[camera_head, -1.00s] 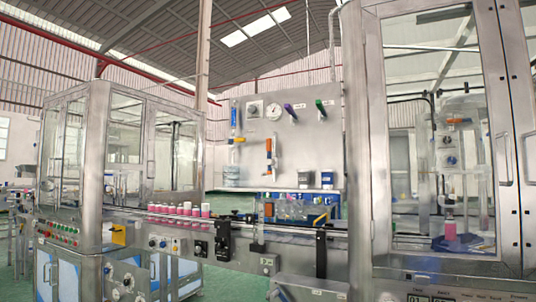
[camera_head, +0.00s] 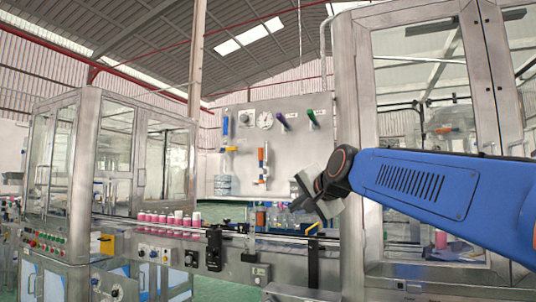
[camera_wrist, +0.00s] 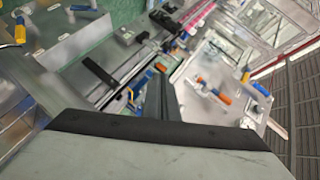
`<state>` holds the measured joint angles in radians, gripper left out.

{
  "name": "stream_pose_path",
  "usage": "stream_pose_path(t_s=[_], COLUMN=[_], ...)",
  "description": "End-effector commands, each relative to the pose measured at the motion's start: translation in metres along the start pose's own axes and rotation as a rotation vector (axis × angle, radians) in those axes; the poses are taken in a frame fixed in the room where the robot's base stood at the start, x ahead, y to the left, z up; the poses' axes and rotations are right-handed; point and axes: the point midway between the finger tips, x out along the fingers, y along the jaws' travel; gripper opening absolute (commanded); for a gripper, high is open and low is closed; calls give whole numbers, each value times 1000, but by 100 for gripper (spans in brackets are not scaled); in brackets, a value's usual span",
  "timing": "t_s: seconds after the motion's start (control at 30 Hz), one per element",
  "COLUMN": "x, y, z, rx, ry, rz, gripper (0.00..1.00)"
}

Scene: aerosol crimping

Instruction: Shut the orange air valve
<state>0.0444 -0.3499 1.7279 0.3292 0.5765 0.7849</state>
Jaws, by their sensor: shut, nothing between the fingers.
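The orange air valve (camera_head: 262,154) stands upright on the grey wall panel, as an orange body with a white pipe below. It also shows in the wrist view (camera_wrist: 221,96), right of the fingers. A second fitting with a blue handle and a yellow-orange part (camera_head: 228,148) is left of it, and its yellow part shows in the wrist view (camera_wrist: 246,76). My gripper (camera_head: 305,196) is right of the orange valve in the head view, apart from it as far as I can tell. In the wrist view its dark fingers (camera_wrist: 162,98) are together and empty.
Pink bottles (camera_head: 168,218) line the conveyor below. Glass-walled machine cabinets (camera_head: 115,150) flank the panel on both sides.

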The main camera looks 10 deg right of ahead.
Motion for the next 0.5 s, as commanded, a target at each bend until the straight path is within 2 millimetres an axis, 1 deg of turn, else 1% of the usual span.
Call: stream_pose_path(t_s=[0.03, 0.07, 0.1, 0.2, 0.3, 0.33, 0.4, 0.5], x=[8, 11, 14, 18, 19, 20, 19, 21], y=[-32, -49, -71, -115, -144, -150, -159, -165], z=[-21, -32, -46, -75, -95, -99, -105, -109], rx=[69, 114, 167, 284, 366, 384, 412, 427], ry=[26, 39, 55, 82, 96, 98, 101, 103], rz=[-52, -83, -124, -214, -278, -292, -313, -326], gripper=[0, 0, 0, 0, 0, 0, 0, 0])
